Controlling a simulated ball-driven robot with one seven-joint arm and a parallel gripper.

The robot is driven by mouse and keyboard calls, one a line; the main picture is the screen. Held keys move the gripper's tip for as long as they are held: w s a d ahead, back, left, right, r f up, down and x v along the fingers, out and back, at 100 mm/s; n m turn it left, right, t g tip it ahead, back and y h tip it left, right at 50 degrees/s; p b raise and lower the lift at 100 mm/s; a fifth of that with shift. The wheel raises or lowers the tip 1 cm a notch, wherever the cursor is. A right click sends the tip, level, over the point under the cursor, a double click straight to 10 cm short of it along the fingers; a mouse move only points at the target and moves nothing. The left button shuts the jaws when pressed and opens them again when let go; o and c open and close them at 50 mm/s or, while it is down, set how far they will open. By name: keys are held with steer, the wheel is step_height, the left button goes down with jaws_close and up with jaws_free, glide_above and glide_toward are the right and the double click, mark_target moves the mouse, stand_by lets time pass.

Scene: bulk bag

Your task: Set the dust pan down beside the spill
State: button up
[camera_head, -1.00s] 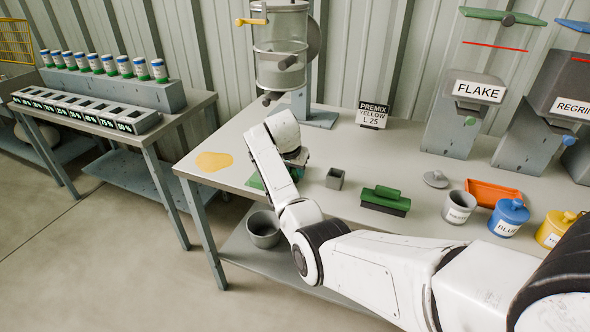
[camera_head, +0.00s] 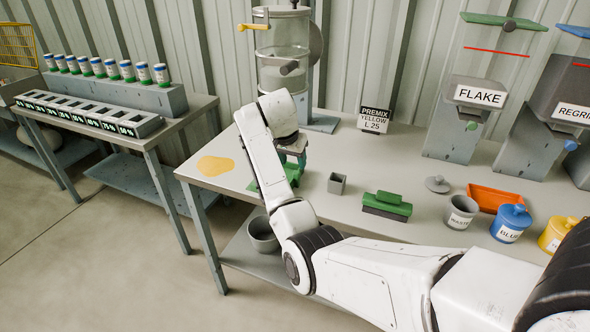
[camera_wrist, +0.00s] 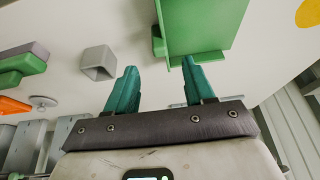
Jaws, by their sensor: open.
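The green dust pan (camera_wrist: 205,28) rests on the table in front of my fingers in the wrist view. In the head view the pan (camera_head: 291,174) is partly hidden by my arm, just right of the yellow spill (camera_head: 216,165). The spill (camera_wrist: 309,13) also shows at the top right corner of the wrist view, apart from the pan. My gripper (camera_wrist: 158,62) is open, its teal fingers apart with nothing between them. The right finger overlaps the pan's near edge in the picture; I cannot tell if they touch. In the head view my gripper (camera_head: 292,155) is just above the pan.
A small grey square cup (camera_head: 337,183) and a green brush (camera_head: 387,206) are on the table to the right. Further right are a waste cup (camera_head: 461,212), an orange tray (camera_head: 494,197) and lidded pots. A clear hopper (camera_head: 283,55) stands behind.

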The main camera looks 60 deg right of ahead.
steer(key=shift+v, duration=2)
steer(key=s+a+f+n+y, duration=0.1)
steer(key=s+a+f+n, duration=0.25)
steer(key=a+f, duration=0.5)
steer(key=s+a+f+n, duration=0.3)
steer(key=a+f+n, duration=0.1)
steer(key=a+f, duration=0.45)
steer(key=s+a+f+n+y, duration=0.1)
steer(key=s+a+n, duration=0.3)
steer(key=s+a, duration=0.5)
steer(key=s+a+f+n+y, duration=0.2)
steer(key=s+a+n, duration=0.3)
steer(key=s+a, duration=0.4)
steer(key=shift+a+f+t, duration=0.15)
steer(key=shift+f+t, duration=0.15)
steer(key=shift+f, duration=0.6)
